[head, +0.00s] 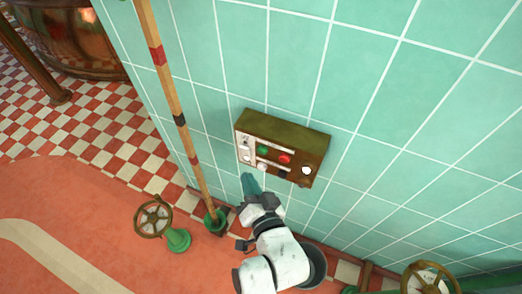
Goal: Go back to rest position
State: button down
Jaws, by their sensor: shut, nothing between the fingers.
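My gripper (249,184) is at the end of my white arm, in the lower middle of the head view. Its teal fingers look shut and nothing shows between them. The fingertips lie just below the lower left corner of a brown control box (283,133) on the tiled wall. I cannot tell whether they touch it. The box has a green button (263,150), a red button (285,159), a white knob (306,170) and a pale panel on its left side.
A wooden pole (171,92) with coloured bands stands left of the box, its foot in a green holder (214,221). A handwheel on a green base (154,216) stands left of my arm. Another wheel (430,278) is at lower right. The checkered floor (95,130) at left is open.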

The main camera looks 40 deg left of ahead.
jog(key=w+d+f+m+g+h, duration=0.1)
jog(key=d+f+h, duration=0.3)
jog(key=d, duration=0.9)
jog(key=w+d+f+m+h, duration=0.1)
jog(key=d+f+h, duration=0.3)
jog(key=d, duration=0.9)
jog(key=s+d+m+g+h, duration=0.1)
jog(key=s+d+g+h, duration=0.2)
jog(key=s+d, duration=0.6)
jog(key=s+d+m+g+h, duration=0.2)
jog(key=s+d, duration=0.6)
jog(key=d, duration=0.6)
jog(key=shift+s+d+r+g+h, duration=0.25)
jog(key=shift+s+d+g+h, duration=0.1)
jog(key=shift+g+h, duration=0.3)
jog(key=shift+a, duration=0.1)
